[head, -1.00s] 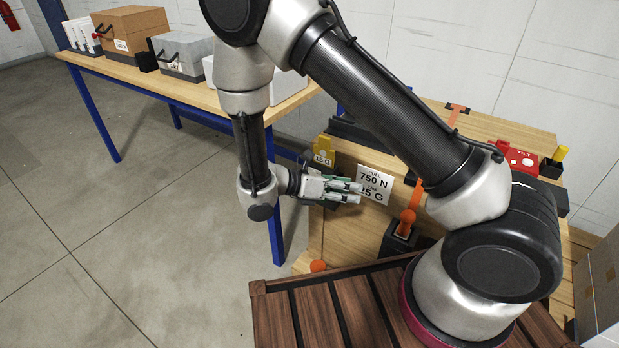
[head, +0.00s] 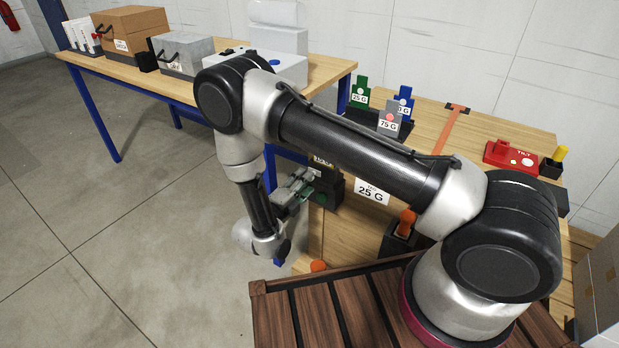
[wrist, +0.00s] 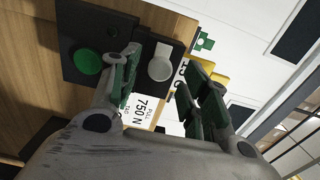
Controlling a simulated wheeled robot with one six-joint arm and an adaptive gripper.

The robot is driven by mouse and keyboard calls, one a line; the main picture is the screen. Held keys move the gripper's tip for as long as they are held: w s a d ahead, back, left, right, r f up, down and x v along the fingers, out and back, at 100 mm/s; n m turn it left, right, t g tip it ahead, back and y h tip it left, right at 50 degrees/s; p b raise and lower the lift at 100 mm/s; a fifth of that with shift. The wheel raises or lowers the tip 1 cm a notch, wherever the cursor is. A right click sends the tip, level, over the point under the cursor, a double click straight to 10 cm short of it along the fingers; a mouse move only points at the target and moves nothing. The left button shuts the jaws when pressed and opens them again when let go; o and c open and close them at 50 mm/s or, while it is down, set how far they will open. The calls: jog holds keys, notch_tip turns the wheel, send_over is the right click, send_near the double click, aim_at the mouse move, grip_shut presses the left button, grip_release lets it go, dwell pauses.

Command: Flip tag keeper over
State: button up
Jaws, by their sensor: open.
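My gripper (head: 296,188) is open at the left side of the near wooden bench, beside a dark block (head: 332,186). In the wrist view its green-padded fingers (wrist: 163,78) are spread apart with nothing held between them. A yellow tag (wrist: 190,70) shows partly behind the right finger.
A rack (head: 362,117) with green, grey and blue weight tags stands at the back of the bench. A red tilt device (head: 510,156) is at right. A white label (head: 372,191) marks the bench. My upper arm hides part of the bench. The blue-legged table (head: 125,72) stands behind.

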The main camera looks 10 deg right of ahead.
jog(key=shift+x, duration=1.85)
jog(key=shift+c, duration=0.5)
